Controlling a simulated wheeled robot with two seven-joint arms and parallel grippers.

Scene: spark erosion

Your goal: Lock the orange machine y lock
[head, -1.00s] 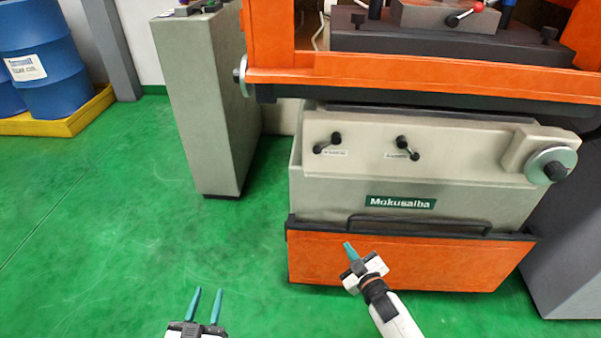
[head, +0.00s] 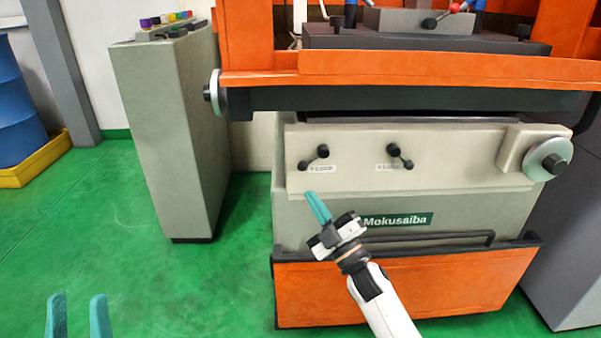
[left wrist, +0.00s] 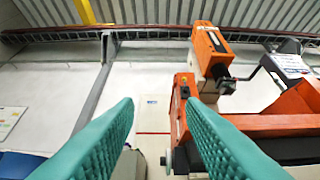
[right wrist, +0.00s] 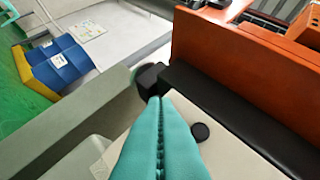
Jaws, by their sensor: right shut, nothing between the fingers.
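The orange and cream machine has two black levers on its front panel. The left lever (head: 314,158) has a label beside it that seems to read Y LOCK; the right lever (head: 400,156) has a blurred label. Each lever slants, with a knob at either end. My right gripper (head: 312,198) is shut and empty, its teal fingertips just below the left lever, apparently apart from it. In the right wrist view the shut fingers (right wrist: 160,105) point over the cream panel, with a round black knob (right wrist: 200,132) beside them. My left gripper (head: 77,305) is open and empty at the lower left.
An orange bed edge (head: 400,68) overhangs the panel. A handwheel (head: 548,160) sits at the panel's right and another (head: 215,93) at the left. A grey-green console (head: 165,135) stands to the left. Green floor (head: 110,220) is clear between it and my left gripper.

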